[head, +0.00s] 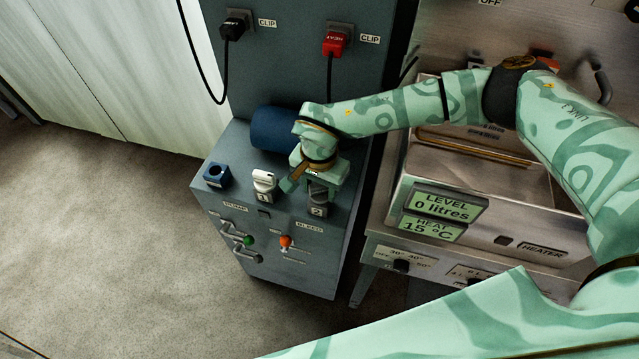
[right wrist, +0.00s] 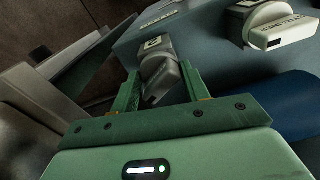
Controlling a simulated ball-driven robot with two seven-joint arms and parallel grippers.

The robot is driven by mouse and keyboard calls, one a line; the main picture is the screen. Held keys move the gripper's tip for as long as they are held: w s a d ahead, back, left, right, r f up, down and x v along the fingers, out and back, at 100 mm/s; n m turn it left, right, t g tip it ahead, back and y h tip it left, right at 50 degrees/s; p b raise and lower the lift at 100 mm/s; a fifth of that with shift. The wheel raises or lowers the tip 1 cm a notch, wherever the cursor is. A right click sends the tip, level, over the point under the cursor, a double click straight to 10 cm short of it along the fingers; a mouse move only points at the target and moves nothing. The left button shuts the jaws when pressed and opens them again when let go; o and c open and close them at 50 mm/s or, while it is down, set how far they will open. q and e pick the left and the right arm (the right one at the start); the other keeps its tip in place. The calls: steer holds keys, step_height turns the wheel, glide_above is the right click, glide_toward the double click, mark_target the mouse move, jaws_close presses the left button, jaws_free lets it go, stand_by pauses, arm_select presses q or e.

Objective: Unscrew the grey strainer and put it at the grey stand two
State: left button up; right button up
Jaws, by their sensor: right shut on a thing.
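The grey strainer (head: 318,193) is at the grey stand two (head: 317,211), marked with a 2, on top of the blue-grey cabinet. My right gripper (head: 312,187) comes down over it from behind and hides much of it. In the right wrist view the strainer's grey grip (right wrist: 161,82) lies between the two green fingers of my right gripper (right wrist: 160,88), which is shut on it. The stand's numbered face (right wrist: 154,43) shows just beyond. I cannot tell whether the strainer is fully seated or threaded there. My left gripper is not in view.
A white-handled part (head: 263,182) sits at stand 1, close left of my gripper. A blue socket block (head: 216,174) stands further left, and a blue cylinder (head: 272,128) lies behind. A metal tank (head: 480,180) stands right.

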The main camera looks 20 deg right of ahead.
steer(key=shift+f+b, duration=0.35)
steer(key=shift+f, duration=0.35)
steer(key=o, duration=1.2)
steer(key=shift+c, duration=0.2)
steer(key=shift+r, duration=0.15)
step_height(320, 180, up, 16)
steer(key=p, duration=0.3)
steer(key=shift+s+a, duration=0.15)
steer(key=shift+s, duration=0.05)
